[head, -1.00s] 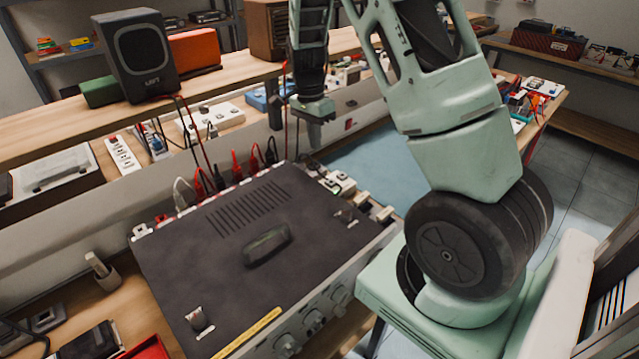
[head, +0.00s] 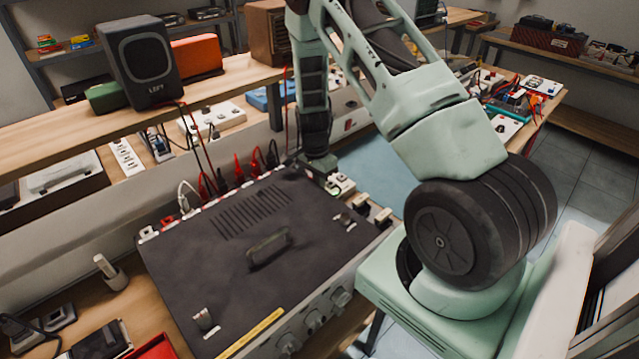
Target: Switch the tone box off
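A large dark box (head: 235,275) with a top handle, vent slots and knobs on its front face stands on the bench; I take it for the tone box, though no label confirms this. Red, black and white plugs line its back edge. Small pale switch-like parts (head: 341,186) sit along its back right edge. My gripper (head: 319,166) points down at the box's back right corner, just left of these parts. Its fingertips are small and dark, so I cannot tell whether they are open or shut, or whether they touch anything. The switch's position is not readable.
A shelf behind holds a black speaker (head: 141,60) labelled LEFT, an orange box (head: 196,55) and a green box (head: 106,97). A white power strip (head: 125,155) lies below the shelf. Red cables hang behind the box. A blue surface (head: 375,160) lies right of my gripper.

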